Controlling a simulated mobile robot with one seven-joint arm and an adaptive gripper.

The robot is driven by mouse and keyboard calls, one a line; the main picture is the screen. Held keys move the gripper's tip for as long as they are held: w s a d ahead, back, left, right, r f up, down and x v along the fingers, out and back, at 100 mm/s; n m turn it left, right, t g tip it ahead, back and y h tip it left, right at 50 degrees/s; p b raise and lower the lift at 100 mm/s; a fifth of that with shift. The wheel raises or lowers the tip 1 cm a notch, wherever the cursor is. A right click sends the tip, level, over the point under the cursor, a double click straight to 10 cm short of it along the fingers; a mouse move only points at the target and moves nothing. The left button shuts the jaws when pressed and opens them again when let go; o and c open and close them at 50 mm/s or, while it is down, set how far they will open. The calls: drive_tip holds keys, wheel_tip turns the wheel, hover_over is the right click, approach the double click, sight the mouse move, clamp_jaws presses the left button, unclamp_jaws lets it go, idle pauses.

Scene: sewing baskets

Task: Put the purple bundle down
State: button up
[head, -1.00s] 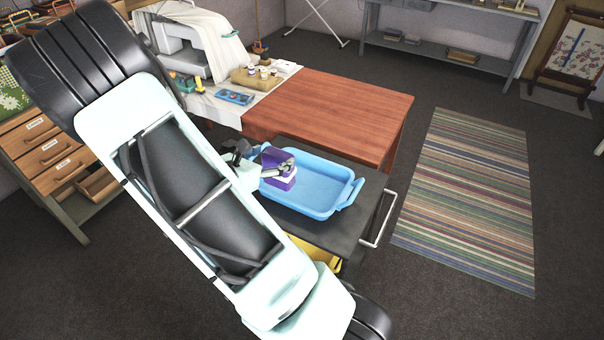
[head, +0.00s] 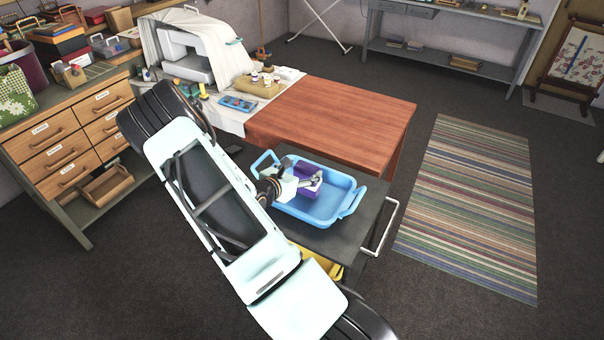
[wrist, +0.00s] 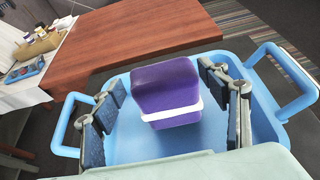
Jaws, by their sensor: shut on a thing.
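The purple bundle (head: 309,172) is a block with rounded edges and a white band around its lower part. It is within the outline of the blue tray (head: 352,204); I cannot tell whether it touches the tray floor. My gripper (head: 304,183) is at the bundle and shut on it. In the wrist view the bundle (wrist: 166,84) is between the two dark finger pads of my gripper (wrist: 160,103), with the tray (wrist: 262,115) beneath and around it. The bundle's underside is hidden.
The tray stands on a dark cart (head: 352,240) with a metal side handle (head: 388,228). A reddish-brown wooden table (head: 340,115) adjoins behind it, with a sewing machine (head: 188,68) at its left. The tray's right part is empty. Striped rug (head: 470,210) lies on the right.

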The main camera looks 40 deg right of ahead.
drive_tip(key=shift+f, duration=0.75)
drive_tip(key=shift+f+b, duration=0.3)
drive_tip(key=o, duration=1.6)
drive_tip(key=shift+r, duration=0.1)
drive_tip(key=shift+r, duration=0.15)
drive_tip(key=shift+r+p, duration=0.2)
drive_tip(key=shift+p, duration=0.25)
drive_tip(key=b+v, duration=0.1)
drive_tip(key=v, duration=1.1)
drive_tip(key=shift+s+f, duration=0.1)
drive_tip(key=shift+f, duration=0.1)
